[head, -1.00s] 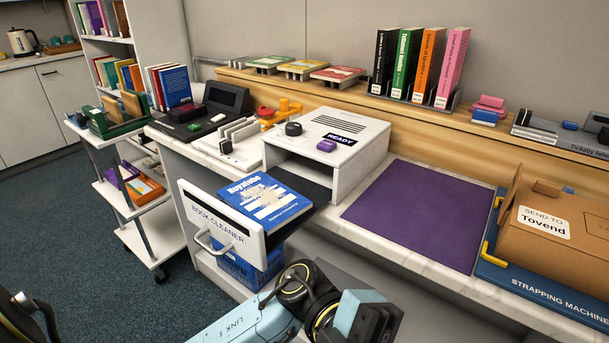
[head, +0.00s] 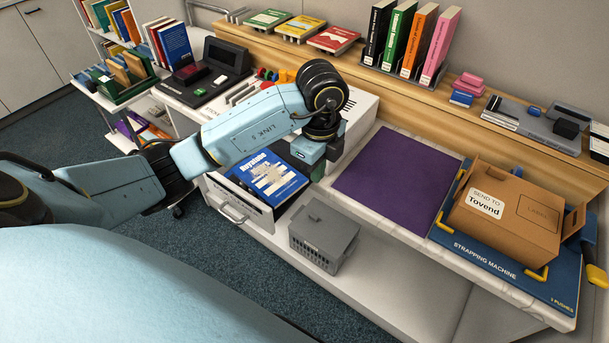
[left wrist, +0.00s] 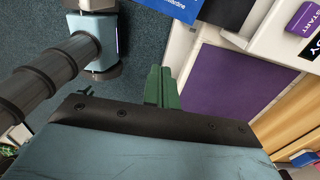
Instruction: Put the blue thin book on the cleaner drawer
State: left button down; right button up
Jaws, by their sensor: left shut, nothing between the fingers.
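A blue book (head: 268,180) with a pale printed cover lies flat on the pulled-out drawer of the white book cleaner (head: 362,108); part of it is behind my left arm. The drawer front (head: 245,204) has a handle and faces the room. My left gripper (head: 314,168) is beside the book's right end, partly hidden by its wrist. In the left wrist view, its green fingers (left wrist: 161,88) are together and empty, and a corner of the book (left wrist: 185,8) shows at the top edge, apart from them. The purple START button (left wrist: 305,18) is at the top right there. My right gripper is out of view.
A bare purple mat (head: 395,180) lies right of the cleaner. The blue strapping machine (head: 475,252) holds a brown box (head: 510,212). A grey slotted basket (head: 325,235) stands below the counter. Upright books (head: 410,45) stand on the back ledge.

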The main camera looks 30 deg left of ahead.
aim_at(296, 188)
pick_arm(q)
jog(key=shift+w+a+f+b, duration=0.1)
jog(key=shift+a+f, duration=0.55)
jog(key=shift+f, duration=1)
jog(key=shift+w+a+f+b, duration=0.1)
jog(key=shift+a+f, duration=0.6)
jog(key=shift+f, duration=0.95)
jog(key=shift+a+f+b, duration=0.1)
jog(key=shift+a+f, duration=0.55)
jog(key=shift+f, duration=1)
jog(key=shift+a, duration=1.05)
jog(key=shift+d+p, duration=0.15)
jog(key=shift+p, duration=0.15)
